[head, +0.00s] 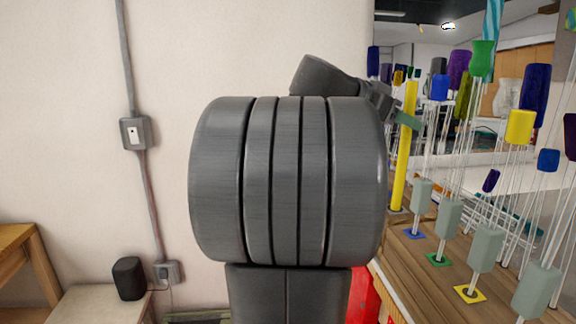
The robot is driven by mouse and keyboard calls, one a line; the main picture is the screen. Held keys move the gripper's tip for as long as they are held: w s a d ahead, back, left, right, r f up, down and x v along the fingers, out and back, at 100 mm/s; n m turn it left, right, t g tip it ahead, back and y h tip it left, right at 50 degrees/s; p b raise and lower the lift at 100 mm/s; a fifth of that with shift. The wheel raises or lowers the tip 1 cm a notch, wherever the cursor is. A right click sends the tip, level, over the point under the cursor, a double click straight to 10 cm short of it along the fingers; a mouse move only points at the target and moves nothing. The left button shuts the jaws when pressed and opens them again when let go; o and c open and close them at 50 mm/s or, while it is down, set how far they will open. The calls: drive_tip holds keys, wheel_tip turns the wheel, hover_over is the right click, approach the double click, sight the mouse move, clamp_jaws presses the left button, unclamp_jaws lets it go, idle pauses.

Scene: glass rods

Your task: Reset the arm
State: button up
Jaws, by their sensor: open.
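My arm fills the middle of the head view, a large dark grey joint close to the camera. Behind it, my gripper (400,108) shows at the upper right, small and partly hidden by the arm. It is open, and I see nothing held in it. It appears near a tall yellow rod (404,160) standing at the table's left side; I cannot tell whether they touch.
A wooden table (402,250) at right bears clear glass rods with coloured tops, such as a yellow one (520,127), and grey-green blocks (447,218) above coloured squares. A black speaker (128,279) stands low left.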

sight(408, 85)
wheel_tip(408, 85, up, 4)
drive_tip(key=p, duration=0.2)
drive_tip(key=shift+a+f+p, duration=0.15)
drive_tip(key=shift+f+p, duration=0.1)
drive_tip(key=shift+p, duration=0.1)
wheel_tip(408, 85, up, 4)
drive_tip(key=p, duration=0.4)
drive_tip(key=shift+p, duration=0.3)
drive_tip(key=shift+f, duration=0.1)
